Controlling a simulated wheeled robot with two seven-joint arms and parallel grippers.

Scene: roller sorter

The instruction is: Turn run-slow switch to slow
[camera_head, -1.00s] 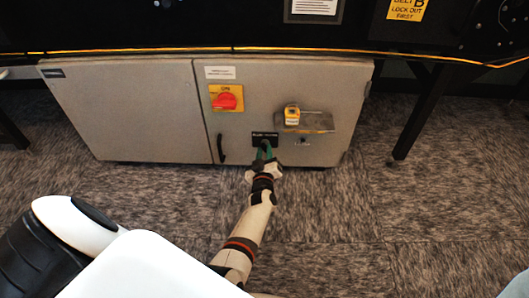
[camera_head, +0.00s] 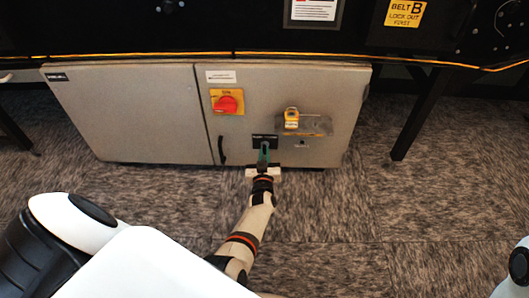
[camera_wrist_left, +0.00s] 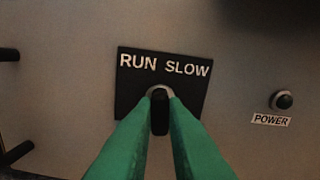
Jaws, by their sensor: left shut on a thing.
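The run-slow switch (camera_wrist_left: 159,112) is a black knob in a pale ring on a black plate (camera_wrist_left: 195,88) lettered "RUN SLOW". The plate also shows in the head view (camera_head: 259,141), low on the grey cabinet. My left gripper (camera_head: 264,150) reaches the plate from below. Its green fingers (camera_wrist_left: 159,97) are shut on the knob, one on each side, in the left wrist view. The knob looks upright between RUN and SLOW, its upper part showing between the fingertips. My right gripper is not in view.
The grey cabinet (camera_head: 130,110) carries a red rotary switch (camera_head: 228,104) on a yellow plate and a small shelf (camera_head: 312,125) with a yellow object (camera_head: 291,118). A POWER button (camera_wrist_left: 284,99) sits right of the switch. Carpet (camera_head: 330,220) in front is open.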

